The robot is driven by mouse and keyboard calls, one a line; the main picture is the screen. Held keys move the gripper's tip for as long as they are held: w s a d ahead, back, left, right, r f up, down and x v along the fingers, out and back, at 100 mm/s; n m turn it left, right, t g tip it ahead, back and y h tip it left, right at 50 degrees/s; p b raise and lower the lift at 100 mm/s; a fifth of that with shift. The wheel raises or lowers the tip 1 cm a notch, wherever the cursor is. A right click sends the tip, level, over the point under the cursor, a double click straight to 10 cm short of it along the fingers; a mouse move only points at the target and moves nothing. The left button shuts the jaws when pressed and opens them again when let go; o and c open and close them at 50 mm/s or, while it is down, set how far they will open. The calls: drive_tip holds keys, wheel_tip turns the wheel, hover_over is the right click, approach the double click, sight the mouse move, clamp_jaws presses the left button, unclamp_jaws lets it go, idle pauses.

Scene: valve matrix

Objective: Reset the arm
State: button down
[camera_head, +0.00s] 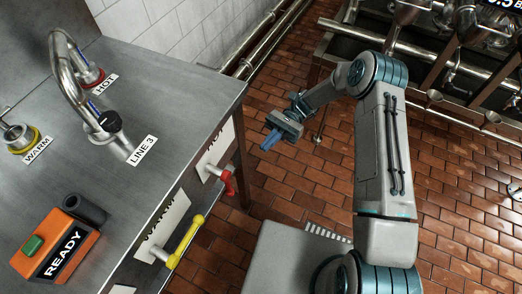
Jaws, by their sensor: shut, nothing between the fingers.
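My gripper (271,140) is at the end of my arm, right of the steel counter, out over the brick floor. Its blue fingers look closed together, with nothing held. It is apart from the counter and from the handles on the counter's front. My arm stands raised and bent at the right of the picture, and no part of it touches the counter.
The counter (135,190) fills the left, with a curved tap (70,85), LINE 3, HOT and WARM labels and an orange READY box (57,252). A red handle (228,180) and a yellow handle (180,243) jut from its front. Pipes run behind. Brick floor (285,185) lies open below my gripper.

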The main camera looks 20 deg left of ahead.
drive_tip(key=shift+w+d+r, duration=0.1)
drive_tip(key=shift+w, duration=0.1)
idle(0.5)
drive_tip(key=s+d+r+n+t+h+p, duration=0.1)
drive_tip(key=d+r+t+h+p, duration=0.15)
drive_tip(key=d+r+t, duration=0.55)
drive_tip(key=d+r+n+t+h+p, duration=0.15)
drive_tip(key=d+r+p, duration=0.3)
drive_tip(key=r, duration=0.75)
drive_tip(key=s+d+r+t+h+p, duration=0.1)
drive_tip(key=s+d+r+t+p, duration=0.1)
drive_tip(key=s+d+r+t, duration=0.2)
drive_tip(key=s+d+r+n+t+h+p, duration=0.1)
drive_tip(key=s+d+r+t+p, duration=0.2)
drive_tip(key=d+r+t, duration=0.3)
drive_tip(key=shift+s+d+r+t, duration=0.35)
drive_tip(key=shift+s+d+r, duration=0.4)
drive_tip(key=shift+d+r, duration=1.35)
drive_tip(key=shift+d+f, duration=0.2)
drive_tip(key=shift+f, duration=0.05)
